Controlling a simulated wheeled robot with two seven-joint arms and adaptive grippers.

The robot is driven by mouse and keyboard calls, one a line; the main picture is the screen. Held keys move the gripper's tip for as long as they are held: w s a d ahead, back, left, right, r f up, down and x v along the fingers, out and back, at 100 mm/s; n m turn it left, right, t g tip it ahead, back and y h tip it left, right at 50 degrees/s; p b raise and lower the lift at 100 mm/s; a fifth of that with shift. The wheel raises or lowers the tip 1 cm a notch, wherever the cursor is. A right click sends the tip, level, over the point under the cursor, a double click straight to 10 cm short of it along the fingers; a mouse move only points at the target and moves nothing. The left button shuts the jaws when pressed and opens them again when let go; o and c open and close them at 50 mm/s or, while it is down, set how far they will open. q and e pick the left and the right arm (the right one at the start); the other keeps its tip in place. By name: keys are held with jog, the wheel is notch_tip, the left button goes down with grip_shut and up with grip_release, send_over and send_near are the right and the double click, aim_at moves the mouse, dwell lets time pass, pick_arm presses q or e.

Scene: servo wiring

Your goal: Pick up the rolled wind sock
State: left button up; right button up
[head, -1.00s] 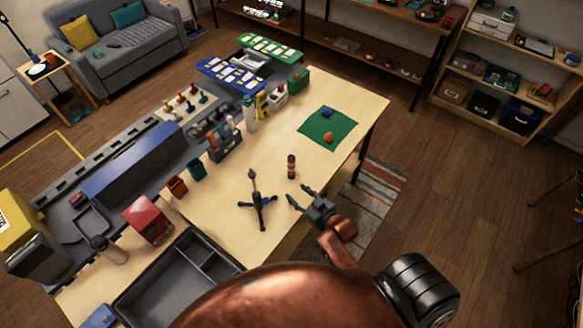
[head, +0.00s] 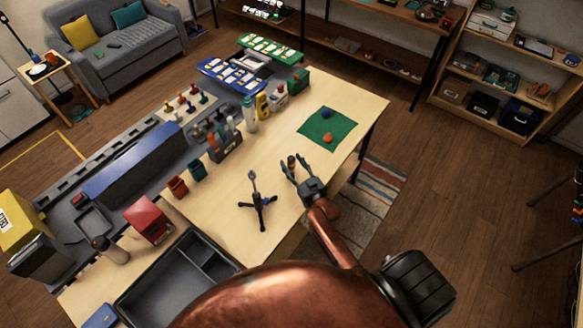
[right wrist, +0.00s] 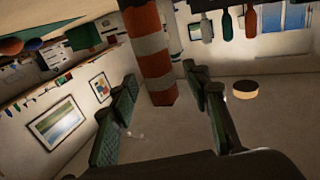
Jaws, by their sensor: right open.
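The rolled wind sock (right wrist: 150,50) is an orange and white striped cylinder. It stands upright on the wooden table in the head view (head: 291,161), partly hidden by my gripper. My right gripper (head: 295,166) is open, with its fingertips close to the sock and pointing at it. In the right wrist view, which is turned over, the sock shows between the two open fingers (right wrist: 162,88), with gaps on both sides. I cannot tell whether a finger touches it. My left gripper is not in view.
A small dark tripod stand (head: 258,202) stands on the table left of my gripper. A green mat (head: 318,138) with a blue and an orange ball lies beyond. A grey divided tray (head: 160,285) and a red box (head: 148,220) are at the left. Bare table lies around the sock.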

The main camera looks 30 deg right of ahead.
jog(key=shift+w, duration=0.55)
grip_shut()
